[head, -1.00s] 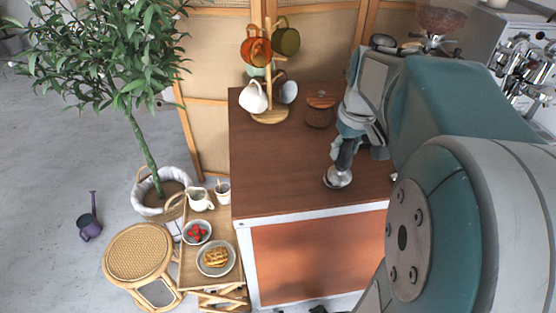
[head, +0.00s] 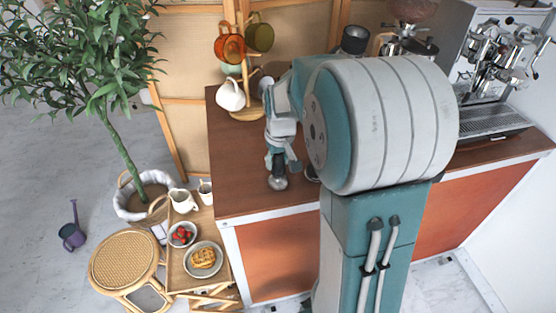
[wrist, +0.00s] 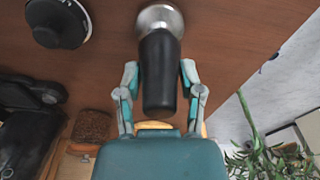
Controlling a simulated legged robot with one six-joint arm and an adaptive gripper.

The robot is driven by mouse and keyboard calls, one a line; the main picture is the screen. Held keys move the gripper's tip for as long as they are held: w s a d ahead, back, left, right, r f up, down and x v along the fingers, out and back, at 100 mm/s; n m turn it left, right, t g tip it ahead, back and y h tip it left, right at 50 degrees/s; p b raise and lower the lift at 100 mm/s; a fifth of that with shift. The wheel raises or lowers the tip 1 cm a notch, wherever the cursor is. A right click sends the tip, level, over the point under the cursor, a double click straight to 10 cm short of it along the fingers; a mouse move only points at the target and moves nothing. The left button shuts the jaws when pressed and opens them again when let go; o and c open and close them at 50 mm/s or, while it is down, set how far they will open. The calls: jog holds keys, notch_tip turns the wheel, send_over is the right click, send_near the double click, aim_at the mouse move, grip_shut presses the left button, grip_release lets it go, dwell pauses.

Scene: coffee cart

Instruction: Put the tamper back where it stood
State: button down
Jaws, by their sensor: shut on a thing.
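The tamper, with a black handle and a round silver base, is in my gripper (head: 277,152). In the head view its silver base (head: 278,182) points down over the brown counter top (head: 236,180), near the front left part. In the wrist view the black handle (wrist: 159,75) lies between the two fingers of my gripper (wrist: 160,82), one on each side. I cannot tell whether the base touches the counter. In the wrist view, a round black thing with a pale rim (wrist: 58,22) sits on the counter apart from the tamper.
A wooden mug tree (head: 246,110) with several mugs stands behind my gripper. The espresso machine (head: 490,75) and a grinder (head: 405,40) stand at the back right. A low tray table (head: 215,215) with food is left of the counter. My arm hides the counter's middle.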

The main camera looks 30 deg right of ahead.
jog(key=shift+a+f, duration=0.1)
jog(key=shift+a, duration=0.4)
jog(key=shift+c, duration=1.4)
grip_release()
jog(key=shift+d, duration=0.1)
jog(key=shift+o, duration=0.3)
jog(key=shift+d, duration=0.3)
